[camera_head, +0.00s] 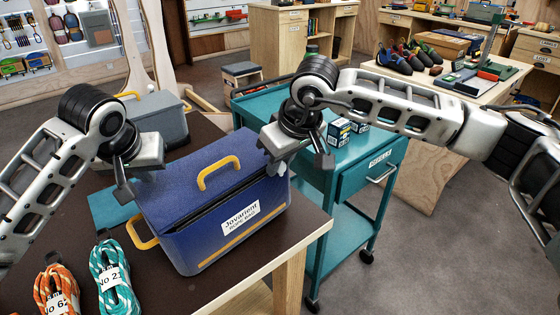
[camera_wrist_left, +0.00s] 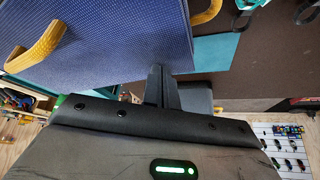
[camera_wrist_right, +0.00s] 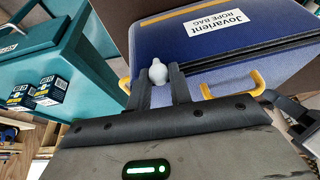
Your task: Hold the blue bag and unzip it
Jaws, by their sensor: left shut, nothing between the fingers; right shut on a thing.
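The blue bag (camera_head: 240,236), with yellow handles and a white label, stands upright on the dark table. A dark slit runs along its front beneath the top; it also shows in the right wrist view (camera_wrist_right: 185,58). My left gripper (camera_wrist_left: 162,72) is shut and empty at the bag's far left corner; I cannot tell if it touches. My right gripper (camera_wrist_right: 158,78) is shut on a small pale grey knob (camera_wrist_right: 157,70), seemingly the zip pull, beside the bag's right end.
Orange rope (camera_head: 55,288) and teal rope (camera_head: 113,280) lie at the table's front left. A teal mat (camera_head: 108,212) lies left of the bag, a grey case (camera_head: 160,112) behind it. A teal cart (camera_head: 350,185) with small boxes (camera_head: 338,132) stands close on the right.

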